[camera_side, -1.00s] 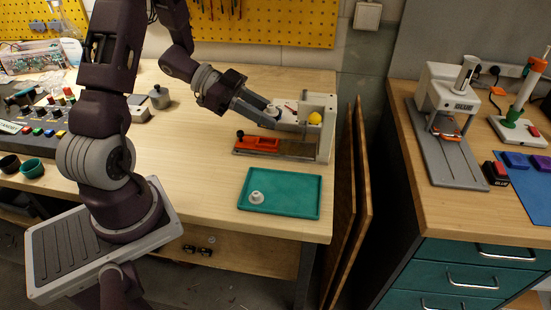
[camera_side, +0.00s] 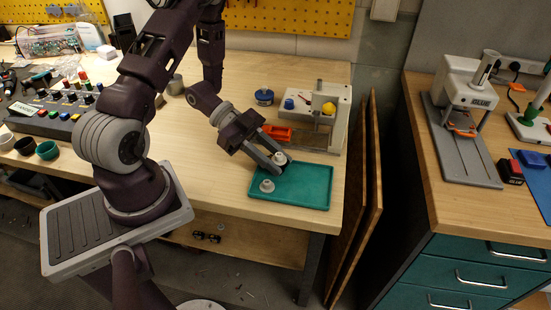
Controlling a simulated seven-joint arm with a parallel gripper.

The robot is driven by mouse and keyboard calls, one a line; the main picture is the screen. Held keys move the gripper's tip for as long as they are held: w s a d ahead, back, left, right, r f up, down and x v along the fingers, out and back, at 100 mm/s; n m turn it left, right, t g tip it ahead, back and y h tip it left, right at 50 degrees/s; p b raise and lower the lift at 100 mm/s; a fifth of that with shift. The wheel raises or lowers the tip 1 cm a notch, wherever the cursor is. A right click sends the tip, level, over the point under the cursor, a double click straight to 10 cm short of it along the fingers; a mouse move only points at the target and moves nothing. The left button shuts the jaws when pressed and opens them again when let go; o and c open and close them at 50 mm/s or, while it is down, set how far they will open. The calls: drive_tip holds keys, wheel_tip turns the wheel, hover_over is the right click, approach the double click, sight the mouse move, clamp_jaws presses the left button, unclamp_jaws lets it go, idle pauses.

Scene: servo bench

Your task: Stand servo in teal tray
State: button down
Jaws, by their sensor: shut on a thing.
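The teal tray (camera_side: 312,188) lies flat near the front right corner of the wooden bench. A small pale round servo (camera_side: 267,186) stands in its left part. My gripper (camera_side: 279,165) is at the tray's back left, shut on a second small pale servo (camera_side: 279,157). This held servo looks roughly upright, with its rounded top showing between the dark fingertips. Its lower part is hidden by the fingers, and I cannot tell whether it touches the tray floor.
A blue-topped round container (camera_side: 264,97) is further back. The tray's right half is clear; the bench ends just right of it.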

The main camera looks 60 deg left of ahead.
drive_tip(key=shift+f, duration=0.1)
drive_tip(key=c, duration=1.1)
unclamp_jaws()
